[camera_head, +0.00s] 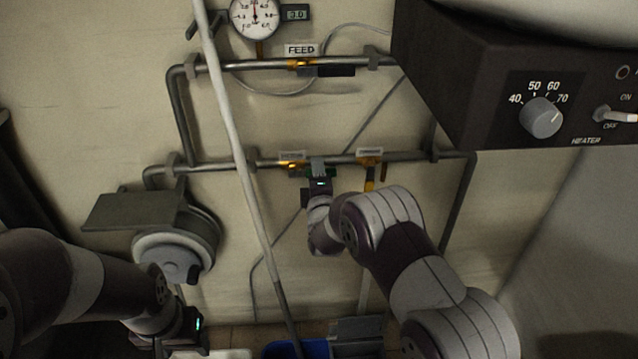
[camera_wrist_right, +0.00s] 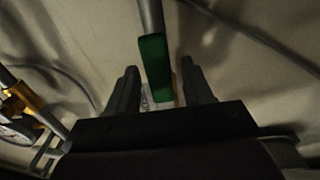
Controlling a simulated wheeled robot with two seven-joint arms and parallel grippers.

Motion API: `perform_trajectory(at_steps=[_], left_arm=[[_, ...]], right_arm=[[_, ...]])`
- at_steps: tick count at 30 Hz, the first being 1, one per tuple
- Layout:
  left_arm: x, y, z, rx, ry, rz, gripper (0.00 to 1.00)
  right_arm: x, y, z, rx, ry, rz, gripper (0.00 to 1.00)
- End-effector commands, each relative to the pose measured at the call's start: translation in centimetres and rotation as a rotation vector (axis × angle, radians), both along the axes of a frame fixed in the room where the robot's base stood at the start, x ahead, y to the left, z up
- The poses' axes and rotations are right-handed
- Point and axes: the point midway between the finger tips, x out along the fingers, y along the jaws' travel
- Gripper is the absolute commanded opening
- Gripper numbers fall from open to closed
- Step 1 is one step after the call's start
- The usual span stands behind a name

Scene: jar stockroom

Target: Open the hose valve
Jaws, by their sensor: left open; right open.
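A pipe run on the wall carries brass valves. The lower left valve (camera_head: 292,159) has a green handle (camera_wrist_right: 155,66), and the lower right valve (camera_head: 371,158) has a yellow handle hanging down. Their labels are too small to read, so I cannot tell which is the hose valve. My right gripper (camera_head: 318,172) is at the lower pipe by the green handle. In the right wrist view my right gripper (camera_wrist_right: 160,88) is open, with the green handle between its fingers, apart from them. My left gripper (camera_head: 186,332) is low at the left, away from the valves.
The FEED valve (camera_head: 302,64) with a black handle sits on the upper pipe below a dial gauge (camera_head: 254,14). A pale pole (camera_head: 236,130) crosses in front of the pipes. A dark heater box (camera_head: 470,80) juts out at upper right. A blue container (camera_head: 300,349) stands below.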

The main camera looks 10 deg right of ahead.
Motion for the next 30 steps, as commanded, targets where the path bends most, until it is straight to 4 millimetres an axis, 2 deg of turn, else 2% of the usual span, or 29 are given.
perform_trajectory(at_steps=[5, 12, 15, 19, 30], left_arm=[[0.0, 0.0, -0.1, 0.000, 0.000, 0.000, 0.58], [0.0, 0.0, -0.2, 0.000, 0.000, 0.000, 0.58], [0.0, 0.0, -0.2, 0.000, 0.000, 0.000, 0.58], [0.0, 0.0, -0.2, 0.000, 0.000, 0.000, 0.58], [0.0, 0.0, -0.2, 0.000, 0.000, 0.000, 0.58]], right_arm=[[-3.5, 0.2, 0.0, -0.002, 0.002, 0.002, 0.51], [-9.6, 0.4, 0.0, -0.002, 0.002, 0.003, 0.51], [-11.2, 0.4, 0.0, -0.001, 0.001, 0.002, 0.51], [-12.1, 0.4, 0.0, -0.001, 0.001, 0.001, 0.51], [-12.1, 0.4, 0.0, -0.001, 0.000, 0.000, 0.51]])
